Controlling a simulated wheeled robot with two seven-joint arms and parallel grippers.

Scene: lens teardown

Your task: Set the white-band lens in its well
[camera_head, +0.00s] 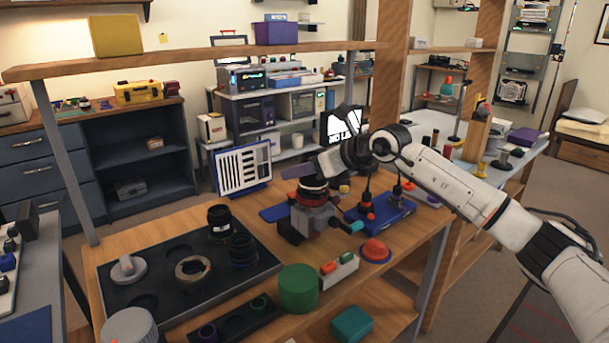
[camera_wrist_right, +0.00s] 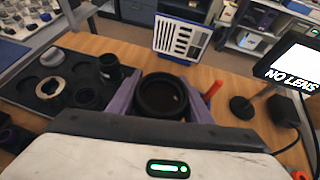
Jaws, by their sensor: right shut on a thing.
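My right gripper (camera_head: 312,181) is shut on a dark round lens (camera_head: 314,196), just above a grey clamp-like fixture (camera_head: 316,219); I cannot tell if they touch. In the right wrist view the purple fingers of the right gripper (camera_wrist_right: 160,97) sit on either side of the black lens (camera_wrist_right: 162,96), whose open top faces the camera. A reddish band shows on it in the head view; no white band is clear. A black tray (camera_head: 165,320) with round wells lies at left. My left gripper is out of view.
A screen (camera_wrist_right: 292,70) reads "NO LENS". A green cylinder (camera_head: 298,289), a red dome button (camera_head: 375,250) and a blue tool base (camera_head: 380,218) crowd the bench. A shelf board (camera_head: 200,62) spans above.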

